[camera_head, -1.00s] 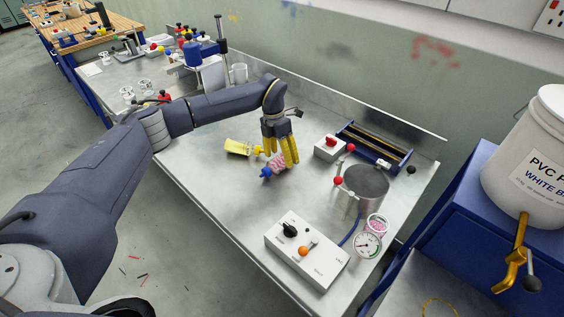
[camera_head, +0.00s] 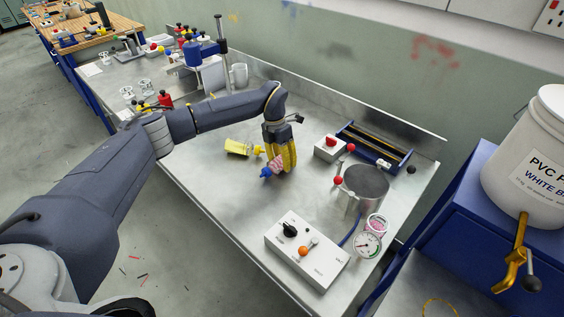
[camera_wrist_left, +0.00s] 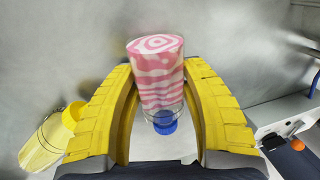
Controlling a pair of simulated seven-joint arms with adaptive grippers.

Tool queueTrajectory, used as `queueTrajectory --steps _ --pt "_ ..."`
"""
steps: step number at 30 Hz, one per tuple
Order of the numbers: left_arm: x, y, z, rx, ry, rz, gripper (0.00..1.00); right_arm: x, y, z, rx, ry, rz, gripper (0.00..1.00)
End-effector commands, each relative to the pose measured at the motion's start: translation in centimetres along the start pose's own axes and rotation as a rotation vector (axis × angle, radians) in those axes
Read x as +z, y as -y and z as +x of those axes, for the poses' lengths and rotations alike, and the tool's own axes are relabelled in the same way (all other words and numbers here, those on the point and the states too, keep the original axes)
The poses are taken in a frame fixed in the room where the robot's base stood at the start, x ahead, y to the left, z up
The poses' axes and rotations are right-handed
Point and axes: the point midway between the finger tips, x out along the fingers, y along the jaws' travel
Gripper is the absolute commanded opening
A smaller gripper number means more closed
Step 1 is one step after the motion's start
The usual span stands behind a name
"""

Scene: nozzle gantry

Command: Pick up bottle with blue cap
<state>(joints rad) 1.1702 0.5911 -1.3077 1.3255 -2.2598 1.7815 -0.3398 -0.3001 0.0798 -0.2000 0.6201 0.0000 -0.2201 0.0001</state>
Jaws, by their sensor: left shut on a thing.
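The bottle with the blue cap (camera_head: 275,166) has a pink-and-white swirled body and lies on or just above the metal table; I cannot tell which. My left gripper (camera_head: 280,170) points down over it with yellow fingers shut around its body. In the left wrist view the bottle (camera_wrist_left: 156,72) sits between the two fingers of the left gripper (camera_wrist_left: 160,105), with its blue cap (camera_wrist_left: 165,127) toward the palm side. A yellow bottle (camera_head: 238,148) lies just left of it, also in the left wrist view (camera_wrist_left: 44,143). My right gripper is not in view.
A white control box (camera_head: 306,250) with a black knob and orange button stands at the front. A metal pot (camera_head: 361,188), a gauge (camera_head: 367,243) and a blue-framed device (camera_head: 374,145) stand to the right. Clear table lies in front of the gripper.

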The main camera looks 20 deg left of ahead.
Motion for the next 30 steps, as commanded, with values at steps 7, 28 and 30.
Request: queueTrajectory --steps 7,28,30 --pt "0.0 0.0 0.0 0.000 0.000 0.000 0.10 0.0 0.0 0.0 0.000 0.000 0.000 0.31" --pt "0.1 1.5 -8.0 0.003 0.005 0.002 0.10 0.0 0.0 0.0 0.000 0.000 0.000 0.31" --pt "0.1 1.9 -9.7 0.002 0.004 0.001 0.10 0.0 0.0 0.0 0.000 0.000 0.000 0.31"
